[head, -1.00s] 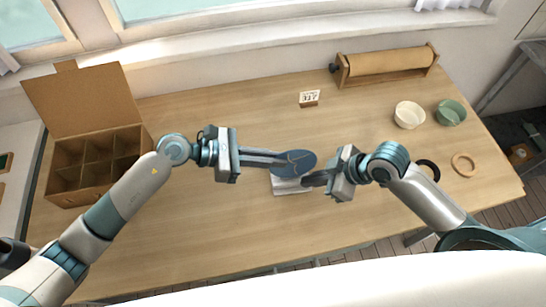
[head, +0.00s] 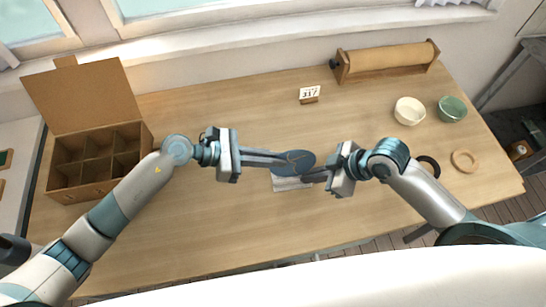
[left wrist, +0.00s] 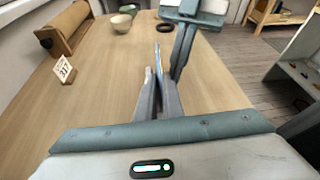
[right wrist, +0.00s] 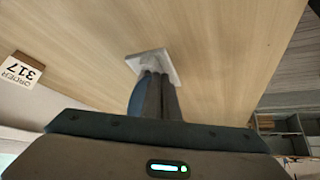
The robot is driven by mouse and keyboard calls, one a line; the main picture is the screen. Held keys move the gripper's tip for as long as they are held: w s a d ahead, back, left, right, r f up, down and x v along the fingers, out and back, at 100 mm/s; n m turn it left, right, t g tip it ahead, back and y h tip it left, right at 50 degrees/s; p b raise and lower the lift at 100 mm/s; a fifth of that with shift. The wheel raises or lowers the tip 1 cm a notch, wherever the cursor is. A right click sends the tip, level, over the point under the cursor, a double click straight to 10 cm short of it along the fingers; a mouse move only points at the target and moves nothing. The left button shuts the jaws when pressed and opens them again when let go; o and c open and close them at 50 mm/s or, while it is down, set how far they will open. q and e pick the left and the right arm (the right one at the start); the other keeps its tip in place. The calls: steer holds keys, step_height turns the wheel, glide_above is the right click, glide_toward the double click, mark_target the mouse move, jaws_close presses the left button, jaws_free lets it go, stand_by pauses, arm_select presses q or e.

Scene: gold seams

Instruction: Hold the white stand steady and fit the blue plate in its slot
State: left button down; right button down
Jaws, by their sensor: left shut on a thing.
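The blue plate (head: 302,163) with thin gold seams is in the middle of the head view, above the white stand (head: 291,185). My left gripper (head: 284,160) is shut on its left edge. In the left wrist view the plate (left wrist: 158,58) shows nearly edge-on, upright between the fingers. My right gripper (head: 304,179) is low at the stand, fingers close together. In the right wrist view the stand's flat white base (right wrist: 150,60) lies just beyond the fingertips. The slot is hidden, so I cannot tell whether the plate is in it, or whether the right fingers grip the stand.
A divided cardboard box (head: 97,165) stands open at the left. An order card (head: 310,94) and a paper roll holder (head: 388,62) are at the back. A cream bowl (head: 409,111), green bowl (head: 452,109) and rings (head: 464,161) are at the right. The front table is clear.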

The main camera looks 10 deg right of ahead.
arm_select(q)
steer(key=shift+f, duration=0.7)
steer(key=c, duration=1.8)
jaws_free()
steer(key=shift+a, duration=0.1)
steer(key=shift+w, duration=0.15)
steer(key=shift+c, duration=1.2)
steer(key=shift+c, duration=0.2)
